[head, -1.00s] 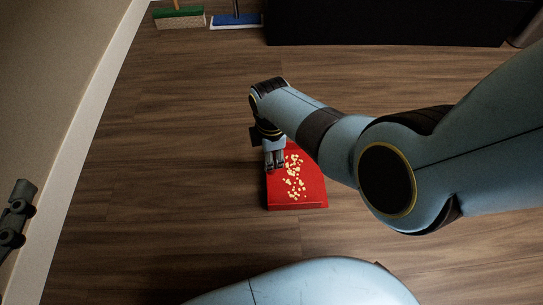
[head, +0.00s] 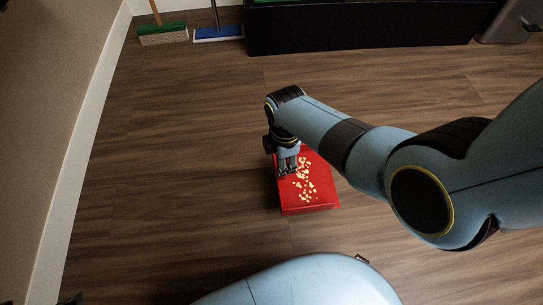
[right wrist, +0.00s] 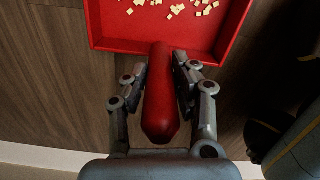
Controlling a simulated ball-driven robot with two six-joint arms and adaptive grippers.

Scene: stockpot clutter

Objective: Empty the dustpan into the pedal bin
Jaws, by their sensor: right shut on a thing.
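The red dustpan (head: 318,196) is in the middle of the head view, with several pale crumbs (head: 304,180) in its pan. In the right wrist view the pan (right wrist: 215,40) looks level, and its red handle (right wrist: 161,100) lies between my fingers. My right gripper (head: 288,171) is shut on that handle. I cannot tell how far the dustpan is above the floor. A grey bin-like thing (head: 507,24), perhaps the pedal bin, is cut off at the top right corner. A dark sliver of my left gripper (head: 70,299) shows at the bottom left edge; its fingers are hidden.
A long black box-like unit (head: 360,30) stands along the back. A wall with white skirting (head: 82,140) runs down the left. The wooden floor between is clear.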

